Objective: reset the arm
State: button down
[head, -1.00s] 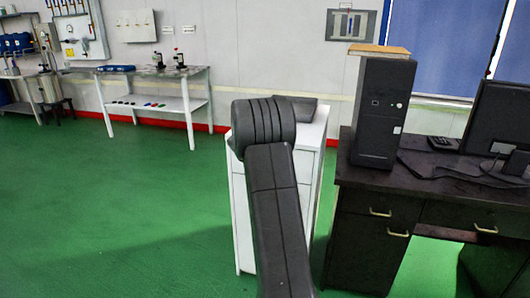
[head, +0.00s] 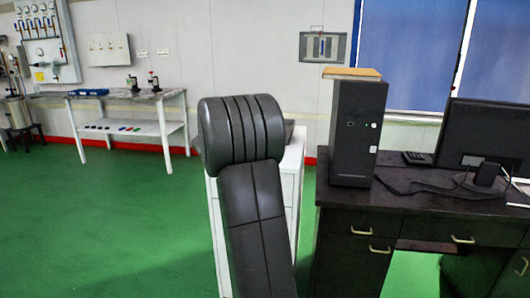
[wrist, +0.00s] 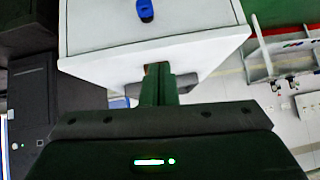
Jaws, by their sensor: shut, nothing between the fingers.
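My arm rises in the middle of the head view, its dark elbow in front of a white cabinet (head: 290,175). My gripper is hidden in the head view. In the wrist view my gripper (wrist: 158,72) shows as two dark fingers closed together, with nothing held between them. The fingers overlap the edge of a pale cabinet-like box (wrist: 200,50) in the picture; I cannot tell how far apart they are. A small blue object (wrist: 145,10) shows on a face of that box.
A dark desk (head: 350,215) with a computer tower (head: 355,135) and monitor (head: 485,140) stands close on the right. A white table (head: 150,130) stands by the back wall at left. Green floor (head: 90,230) is clear at front left.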

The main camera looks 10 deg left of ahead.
jog(key=w+f+b, duration=0.1)
jog(key=w+f, duration=0.6)
jog(key=f, duration=0.5)
jog(key=shift+d+b, duration=0.15)
jog(key=shift+b, duration=0.2)
jog(key=shift+r, duration=0.15)
